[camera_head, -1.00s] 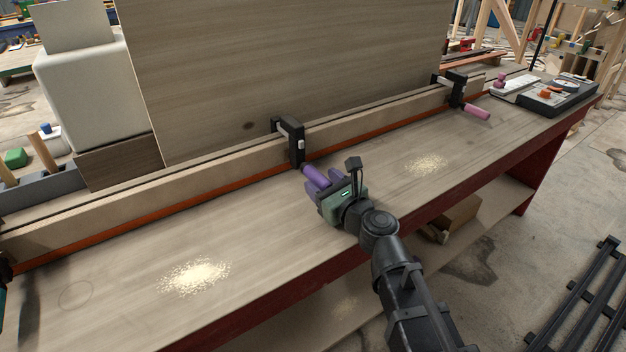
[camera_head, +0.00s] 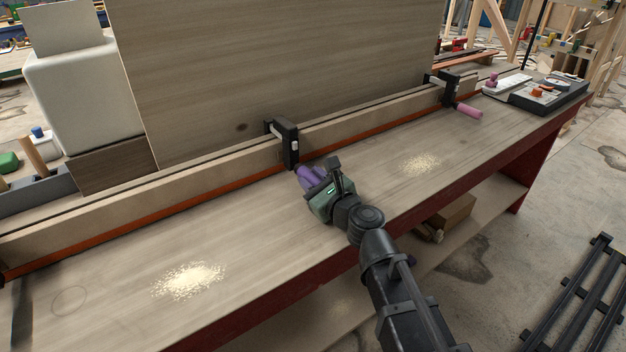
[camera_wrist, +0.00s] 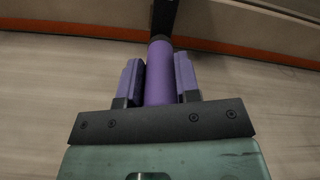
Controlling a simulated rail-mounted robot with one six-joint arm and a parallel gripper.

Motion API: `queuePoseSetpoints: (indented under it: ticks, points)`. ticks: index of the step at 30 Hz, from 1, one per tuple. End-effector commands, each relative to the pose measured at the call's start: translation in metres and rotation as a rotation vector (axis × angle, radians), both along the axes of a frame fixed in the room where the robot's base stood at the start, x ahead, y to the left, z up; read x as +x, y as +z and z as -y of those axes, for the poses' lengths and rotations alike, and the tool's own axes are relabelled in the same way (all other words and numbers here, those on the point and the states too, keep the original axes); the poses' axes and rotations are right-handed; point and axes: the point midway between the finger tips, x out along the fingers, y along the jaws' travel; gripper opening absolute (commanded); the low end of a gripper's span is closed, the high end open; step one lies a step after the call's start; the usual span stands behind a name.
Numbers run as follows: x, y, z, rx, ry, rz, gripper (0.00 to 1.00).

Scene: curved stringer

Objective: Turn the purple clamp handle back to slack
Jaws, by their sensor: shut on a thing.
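The purple clamp handle (camera_wrist: 160,75) points from the black clamp (camera_head: 287,143) toward my arm, above the bench top. In the wrist view it runs between the two purple fingers of my gripper (camera_wrist: 160,82), which are shut on it. In the head view my gripper (camera_head: 309,178) sits at the handle's near end and hides most of it. The clamp grips the wooden rail (camera_head: 210,176) at the foot of the large upright panel (camera_head: 280,70).
A second black clamp with a pink handle (camera_head: 469,111) stands farther right. Piles of sawdust (camera_head: 190,280) lie on the bench top (camera_head: 120,300). A black tray (camera_head: 548,95) sits at the far right end.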

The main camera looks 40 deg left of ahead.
Motion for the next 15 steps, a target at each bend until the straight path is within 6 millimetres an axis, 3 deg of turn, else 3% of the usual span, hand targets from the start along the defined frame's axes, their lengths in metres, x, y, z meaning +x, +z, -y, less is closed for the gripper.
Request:
queuePoseSetpoints:
  ticks: [10, 11, 15]
  points:
    - [-0.0004, -0.0002, 0.0001, -0.029, 0.0, 0.081, 0.07]
    - [-0.0004, -0.0002, 0.0001, -0.029, 0.0, 0.081, 0.32]
    - [-0.0003, -0.0002, 0.0001, -0.029, 0.0, 0.08, 0.53]
